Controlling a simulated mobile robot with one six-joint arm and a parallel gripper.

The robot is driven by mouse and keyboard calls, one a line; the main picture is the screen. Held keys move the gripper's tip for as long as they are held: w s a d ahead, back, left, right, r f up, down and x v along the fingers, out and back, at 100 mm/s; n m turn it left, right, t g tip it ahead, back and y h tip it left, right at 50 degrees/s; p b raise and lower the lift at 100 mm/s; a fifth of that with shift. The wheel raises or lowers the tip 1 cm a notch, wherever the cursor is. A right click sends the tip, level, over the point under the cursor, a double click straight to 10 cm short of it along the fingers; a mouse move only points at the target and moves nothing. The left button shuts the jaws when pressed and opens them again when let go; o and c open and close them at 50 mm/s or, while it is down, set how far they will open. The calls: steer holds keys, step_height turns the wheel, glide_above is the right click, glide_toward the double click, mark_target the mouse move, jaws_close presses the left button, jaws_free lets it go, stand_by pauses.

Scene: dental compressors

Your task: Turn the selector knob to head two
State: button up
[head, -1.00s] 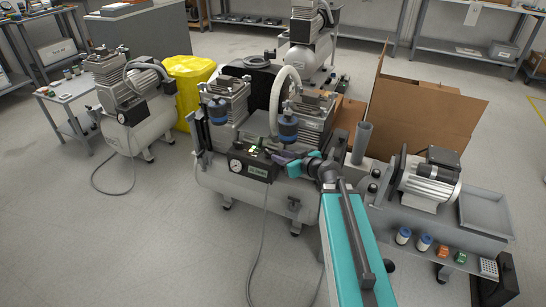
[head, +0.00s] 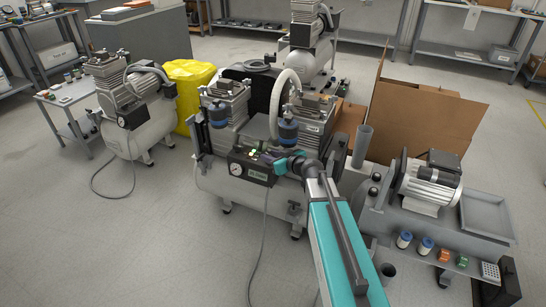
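The twin-head compressor (head: 212,180) stands in the middle of the head view, with a white tank and two grey pump heads. Its black control box (head: 252,170) is on the front, with a round white gauge (head: 235,169) at its left and small green lights on top. My gripper (head: 266,157) is at the top right of the box, close to it or touching. The selector knob cannot be made out; the gripper likely covers that part of the box. The fingers are too small and dark to show whether they are open or shut.
A cart (head: 440,225) with a motor, a tray and small jars stands close on the right. An open cardboard box (head: 420,117) is behind it. Another compressor (head: 137,110) and a yellow covered bin (head: 189,85) are at left. The floor at front left is clear, except for hoses.

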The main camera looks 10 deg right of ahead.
jaws_close()
steer(key=shift+d, duration=0.35)
steer(key=shift+a, duration=0.25)
